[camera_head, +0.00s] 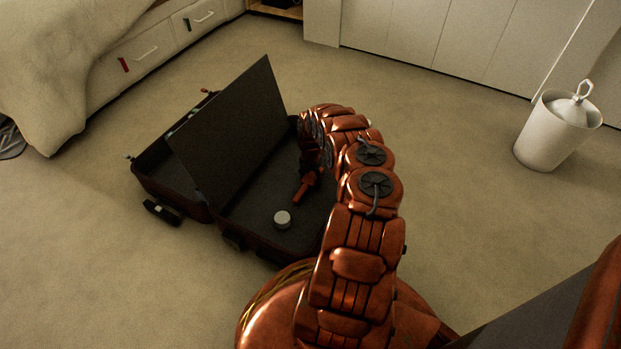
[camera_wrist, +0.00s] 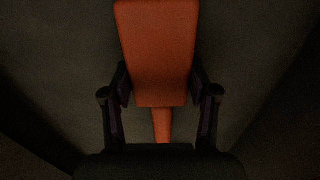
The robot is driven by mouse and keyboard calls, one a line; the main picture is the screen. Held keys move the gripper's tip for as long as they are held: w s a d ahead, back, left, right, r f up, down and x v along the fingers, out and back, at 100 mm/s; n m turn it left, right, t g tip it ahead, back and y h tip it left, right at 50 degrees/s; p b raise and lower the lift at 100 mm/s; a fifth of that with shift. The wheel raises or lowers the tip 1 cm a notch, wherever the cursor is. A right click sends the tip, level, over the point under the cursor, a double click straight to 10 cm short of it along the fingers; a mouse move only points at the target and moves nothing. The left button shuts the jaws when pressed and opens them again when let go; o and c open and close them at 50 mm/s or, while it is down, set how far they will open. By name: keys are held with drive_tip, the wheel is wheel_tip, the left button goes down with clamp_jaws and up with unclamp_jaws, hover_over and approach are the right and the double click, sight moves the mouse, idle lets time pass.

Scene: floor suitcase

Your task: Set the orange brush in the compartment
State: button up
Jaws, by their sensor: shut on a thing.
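The orange brush (camera_wrist: 155,50) fills the upper middle of the wrist view, its wide end away from the palm and its narrow part toward it. My gripper (camera_wrist: 160,95) is shut on it, one dark finger on each side. In the head view the brush shows as a small orange-red piece (camera_head: 304,187) under my gripper (camera_head: 308,172). It is over or in the right compartment of the open dark suitcase (camera_head: 245,207). I cannot tell whether the brush touches the compartment floor. My arm hides the compartment's right side.
A small white round item (camera_head: 283,219) lies in the same compartment, near its front. A dark divider panel (camera_head: 232,130) stands tilted up between the suitcase halves. A white lidded bin (camera_head: 556,130) stands at the right. A bed with drawers (camera_head: 145,52) is at upper left.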

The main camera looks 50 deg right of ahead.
drive_tip(key=shift+f, duration=0.15)
drive_tip(key=o, duration=1.2)
drive_tip(key=shift+o, duration=0.2)
